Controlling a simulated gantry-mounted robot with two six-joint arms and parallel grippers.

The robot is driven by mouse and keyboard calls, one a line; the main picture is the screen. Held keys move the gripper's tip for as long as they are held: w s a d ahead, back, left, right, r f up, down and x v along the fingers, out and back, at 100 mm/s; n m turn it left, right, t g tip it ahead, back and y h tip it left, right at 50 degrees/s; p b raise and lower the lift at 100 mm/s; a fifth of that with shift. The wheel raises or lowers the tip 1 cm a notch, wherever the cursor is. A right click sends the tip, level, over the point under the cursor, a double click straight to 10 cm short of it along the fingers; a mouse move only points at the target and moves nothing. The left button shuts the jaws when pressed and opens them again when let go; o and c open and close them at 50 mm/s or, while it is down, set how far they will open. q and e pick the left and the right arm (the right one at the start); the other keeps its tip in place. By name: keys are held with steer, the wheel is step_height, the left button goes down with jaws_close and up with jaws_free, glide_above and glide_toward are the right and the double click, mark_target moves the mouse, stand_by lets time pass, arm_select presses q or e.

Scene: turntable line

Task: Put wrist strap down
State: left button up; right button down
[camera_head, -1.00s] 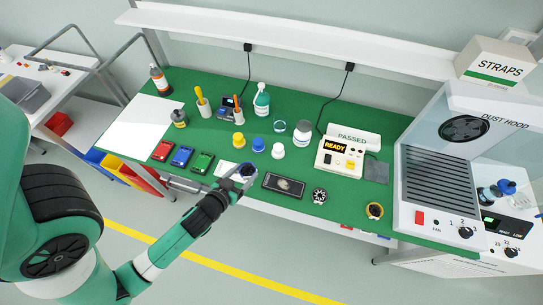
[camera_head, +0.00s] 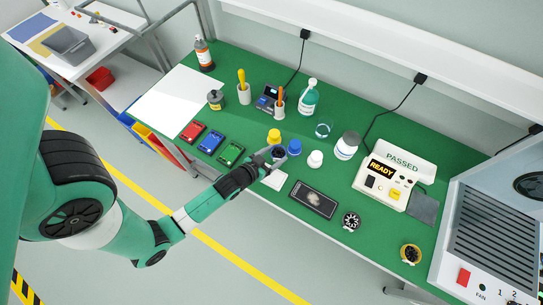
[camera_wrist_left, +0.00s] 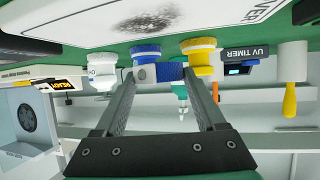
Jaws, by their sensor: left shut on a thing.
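My left gripper (camera_head: 270,156) is shut on a dark blue strap (camera_head: 278,153), held at its fingertips near the front of the bench's jars. In the left wrist view the same strap shows as a blue textured piece (camera_wrist_left: 168,72) between the fingertips (camera_wrist_left: 158,76). A white card (camera_head: 275,180) lies in front of the gripper. I cannot tell whether the strap touches anything below.
A dark-screened panel (camera_head: 313,199) lies to the right on the green bench (camera_head: 260,210). Red, blue and green boxes (camera_head: 211,141) lie to the left. A tester (camera_head: 383,181) stands farther right. A large white sheet (camera_head: 180,102) covers the left end.

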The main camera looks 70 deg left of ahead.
mark_target(274, 159)
arm_select(q)
steer(key=f+b, duration=0.1)
steer(key=a+f+b, duration=0.1)
steer(key=f, duration=0.1)
steer(key=shift+w+f+b, duration=0.15)
steer(key=shift+f+b, duration=0.1)
steer(key=shift+b, duration=0.15)
steer(key=shift+d+f, duration=0.1)
steer(key=shift+d, duration=0.1)
